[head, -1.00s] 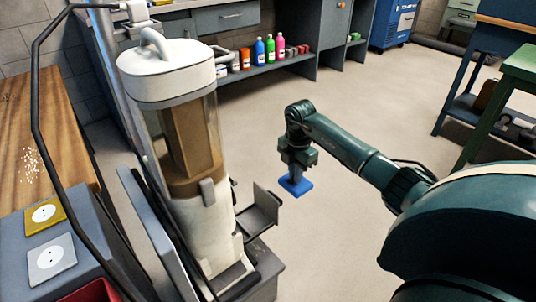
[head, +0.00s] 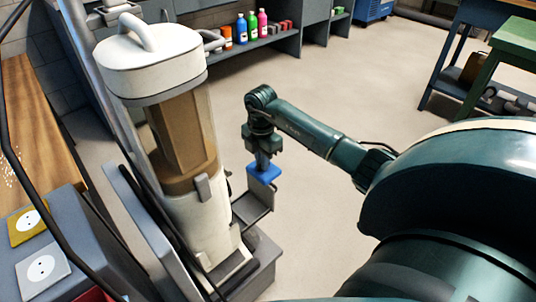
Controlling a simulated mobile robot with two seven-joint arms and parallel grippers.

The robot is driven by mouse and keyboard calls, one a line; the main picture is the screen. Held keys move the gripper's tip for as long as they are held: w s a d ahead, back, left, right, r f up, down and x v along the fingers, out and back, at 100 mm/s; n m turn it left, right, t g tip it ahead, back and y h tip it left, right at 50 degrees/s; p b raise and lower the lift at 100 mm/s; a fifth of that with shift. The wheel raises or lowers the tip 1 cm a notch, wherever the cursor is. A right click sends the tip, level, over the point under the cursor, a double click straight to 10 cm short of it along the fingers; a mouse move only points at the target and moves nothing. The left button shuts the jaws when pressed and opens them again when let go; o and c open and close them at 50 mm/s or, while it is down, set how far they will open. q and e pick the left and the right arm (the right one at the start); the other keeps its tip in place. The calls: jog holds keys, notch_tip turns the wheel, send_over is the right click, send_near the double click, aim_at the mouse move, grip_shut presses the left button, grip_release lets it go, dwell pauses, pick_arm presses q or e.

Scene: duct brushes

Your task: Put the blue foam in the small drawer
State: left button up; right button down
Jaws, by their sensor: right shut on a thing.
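The blue foam (head: 265,174) is a small flat blue block in the middle of the head view. My right gripper (head: 263,158) points down and is shut on it from above. The foam is held in the air beside the dust-collector-like machine, and in the picture it overlaps the top of a small grey bracket (head: 252,207). I cannot tell whether they touch. I cannot surely pick out the small drawer; a grey cabinet front (head: 200,5) shows only partly at the top edge. My left gripper is out of view.
The tall white machine (head: 150,65) with a clear cylinder stands close on the left. Two socket plates, yellow (head: 28,224) and white (head: 42,268), lie on a grey surface. Several bottles (head: 252,25) stand on a shelf behind. A green table (head: 518,60) stands right. The floor between is clear.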

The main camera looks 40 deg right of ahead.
jog(key=shift+a, duration=3.1)
jog(key=shift+s+f+b, duration=0.15)
jog(key=shift+f+b, duration=1.25)
jog(key=shift+f, duration=1.1)
jog(key=shift+s+f+b, duration=0.1)
jog(key=shift+f+b, duration=1.25)
jog(key=shift+f, duration=1.55)
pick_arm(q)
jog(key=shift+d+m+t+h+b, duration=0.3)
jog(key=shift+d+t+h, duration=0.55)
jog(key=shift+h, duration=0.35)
pick_arm(e)
jog(key=shift+f, duration=0.2)
jog(key=c, duration=1.4)
grip_release()
jog(key=shift+c, duration=0.2)
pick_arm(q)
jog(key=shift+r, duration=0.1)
